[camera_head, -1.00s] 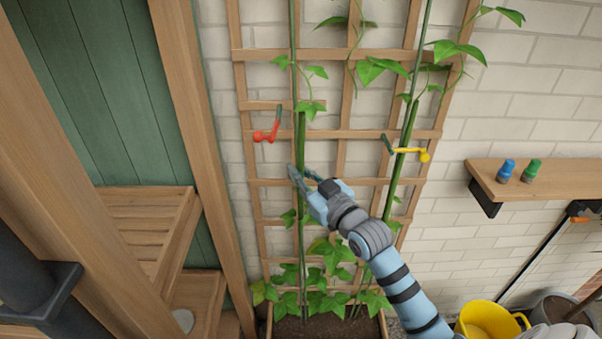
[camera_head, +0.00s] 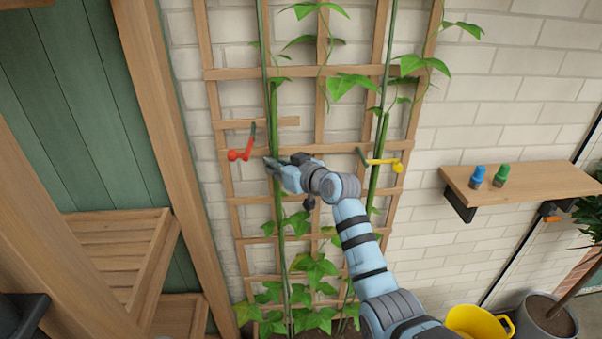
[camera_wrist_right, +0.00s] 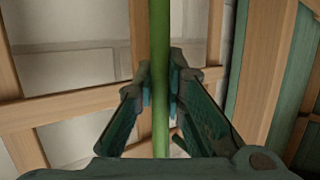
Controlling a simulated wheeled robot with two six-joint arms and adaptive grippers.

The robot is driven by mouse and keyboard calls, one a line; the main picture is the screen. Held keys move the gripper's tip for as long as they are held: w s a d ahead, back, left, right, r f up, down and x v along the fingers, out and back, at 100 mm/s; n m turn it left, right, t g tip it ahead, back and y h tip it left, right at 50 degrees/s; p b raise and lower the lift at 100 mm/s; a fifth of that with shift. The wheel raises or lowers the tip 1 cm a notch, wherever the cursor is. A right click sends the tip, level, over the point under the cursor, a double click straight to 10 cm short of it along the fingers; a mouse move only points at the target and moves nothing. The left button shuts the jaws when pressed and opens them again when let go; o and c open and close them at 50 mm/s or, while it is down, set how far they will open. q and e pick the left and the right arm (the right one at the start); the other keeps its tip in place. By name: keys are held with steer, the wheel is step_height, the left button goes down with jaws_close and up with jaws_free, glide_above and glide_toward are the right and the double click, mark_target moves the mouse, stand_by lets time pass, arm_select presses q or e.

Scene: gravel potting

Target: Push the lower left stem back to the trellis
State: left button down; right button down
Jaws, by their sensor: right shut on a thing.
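The lower left stem (camera_head: 278,215) is a long green stem running up the left side of the wooden trellis (camera_head: 300,72). My right gripper (camera_head: 272,165) is at this stem, just right of and slightly below the red clip (camera_head: 236,155). In the right wrist view the stem (camera_wrist_right: 159,50) runs upright between the two fingers (camera_wrist_right: 159,85), which are shut on it. Trellis slats (camera_wrist_right: 140,35) show behind it; I cannot tell whether the stem touches them. My left gripper is out of view.
A yellow clip (camera_head: 385,162) sits by the right stem (camera_head: 378,165). A wooden shelf (camera_head: 530,187) with a blue-topped (camera_head: 477,177) and a green-topped item (camera_head: 501,175) is at right. A yellow bucket (camera_head: 475,322) stands below. A wooden post (camera_head: 165,140) is left of the trellis.

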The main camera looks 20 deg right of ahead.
steer(key=c, duration=1.7)
jaws_free()
steer(key=shift+w, duration=0.1)
steer(key=shift+o, duration=0.3)
steer(key=shift+w+f, duration=0.1)
steer(key=shift+w, duration=0.1)
steer(key=shift+s+d, duration=0.1)
steer(key=v, duration=1.1)
steer(key=shift+s+d, duration=0.15)
steer(key=shift+s, duration=0.2)
